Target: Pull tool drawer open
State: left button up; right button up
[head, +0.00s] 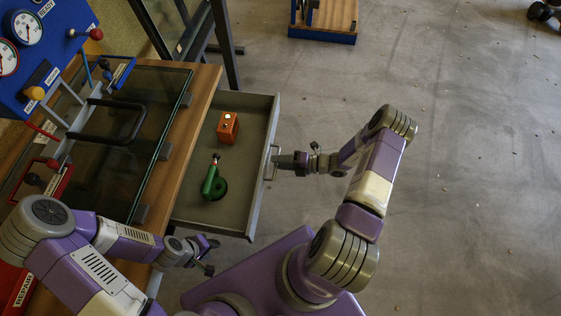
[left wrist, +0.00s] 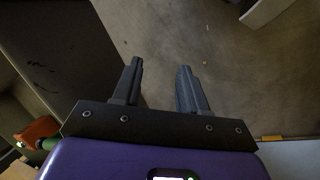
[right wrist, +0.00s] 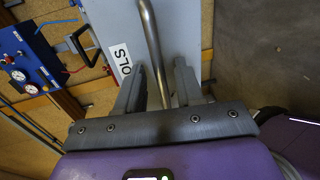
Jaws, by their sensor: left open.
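The grey tool drawer (head: 262,190) is pulled out from under the wooden worktop, with its inside showing. Its metal bar handle (head: 272,161) is on the front panel. In the right wrist view the handle bar (right wrist: 154,50) runs between my right gripper's fingers, beside a label partly reading "OLS" on the drawer front (right wrist: 108,30). My right gripper (head: 280,162) is open around the bar, with a gap visible on each side. My left gripper (head: 210,256) is open and empty, near the drawer's front-left corner; its fingers (left wrist: 160,68) show nothing between them.
An orange block (head: 228,127) and a green tool (head: 211,182) lie in the drawer. A glass frame with a black handle (head: 118,122) lies over the worktop (head: 205,88). A blue gauge panel (head: 40,50) stands at upper left.

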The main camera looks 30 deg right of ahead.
jog(key=v, duration=0.7)
jog(key=shift+s+d+p, duration=0.2)
jog(key=shift+p, duration=0.2)
jog(key=shift+s, duration=0.1)
